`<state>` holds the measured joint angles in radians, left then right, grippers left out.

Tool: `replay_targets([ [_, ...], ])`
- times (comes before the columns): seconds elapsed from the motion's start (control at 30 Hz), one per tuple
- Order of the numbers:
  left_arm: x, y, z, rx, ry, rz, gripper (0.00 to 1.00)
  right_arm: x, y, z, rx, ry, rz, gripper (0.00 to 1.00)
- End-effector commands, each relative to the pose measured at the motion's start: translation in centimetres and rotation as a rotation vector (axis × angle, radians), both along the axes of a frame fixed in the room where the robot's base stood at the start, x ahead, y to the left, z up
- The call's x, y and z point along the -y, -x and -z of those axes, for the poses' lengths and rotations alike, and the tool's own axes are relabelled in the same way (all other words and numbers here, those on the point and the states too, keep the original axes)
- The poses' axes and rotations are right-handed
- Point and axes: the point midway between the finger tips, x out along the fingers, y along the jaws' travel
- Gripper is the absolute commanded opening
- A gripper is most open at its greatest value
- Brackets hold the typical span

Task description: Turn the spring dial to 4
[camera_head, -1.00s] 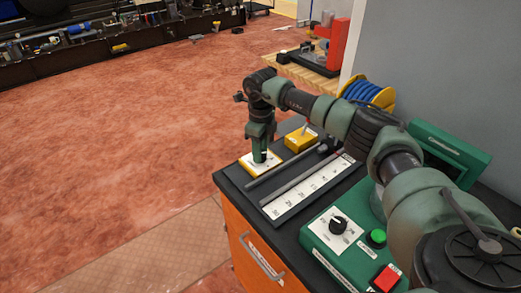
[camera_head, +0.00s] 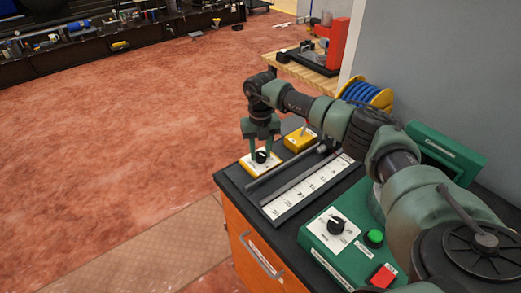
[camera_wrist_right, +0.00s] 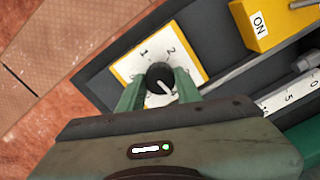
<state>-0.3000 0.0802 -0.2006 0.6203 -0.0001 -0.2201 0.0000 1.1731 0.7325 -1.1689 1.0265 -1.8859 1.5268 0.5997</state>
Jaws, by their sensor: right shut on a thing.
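The spring dial is a black knob (camera_head: 261,156) on a yellow-edged white plate (camera_head: 248,163) at the far left corner of the bench. In the right wrist view the knob (camera_wrist_right: 159,77) has a white pointer line slanting to the lower right, and the plate (camera_wrist_right: 183,50) shows 1 and 2 above it; other marks are hidden by my gripper. My right gripper (camera_head: 261,149) reaches down over the dial, shut on the knob with one green finger on each side. My left gripper is not in view.
A yellow box (camera_head: 300,141) with a small lever stands close beside the dial plate. A numbered scale strip (camera_head: 305,188) and dark rods lie nearby. A green control box (camera_head: 345,253) with another knob, a green button and a red switch is nearer.

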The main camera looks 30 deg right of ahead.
Motion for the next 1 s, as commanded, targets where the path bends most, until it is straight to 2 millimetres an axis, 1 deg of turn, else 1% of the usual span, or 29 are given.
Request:
replay_targets([
  [0.1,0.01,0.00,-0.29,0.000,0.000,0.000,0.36,0.09,-0.10,-0.21,0.004,0.001,0.064,0.00],
  [0.3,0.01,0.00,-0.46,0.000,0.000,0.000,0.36,0.10,-0.10,-0.18,0.004,0.002,0.137,0.00],
  [0.87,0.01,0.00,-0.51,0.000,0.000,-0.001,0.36,0.11,-0.11,-0.14,0.004,0.001,0.170,0.00],
  [0.9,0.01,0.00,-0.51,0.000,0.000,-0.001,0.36,0.10,-0.11,-0.13,0.004,0.001,0.170,0.37],
  [0.97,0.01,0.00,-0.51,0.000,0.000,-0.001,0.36,0.09,-0.10,-0.13,0.004,0.001,0.169,0.53],
  [1.0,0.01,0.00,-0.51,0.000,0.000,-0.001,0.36,0.08,-0.10,-0.12,0.003,0.000,0.169,0.56],
])
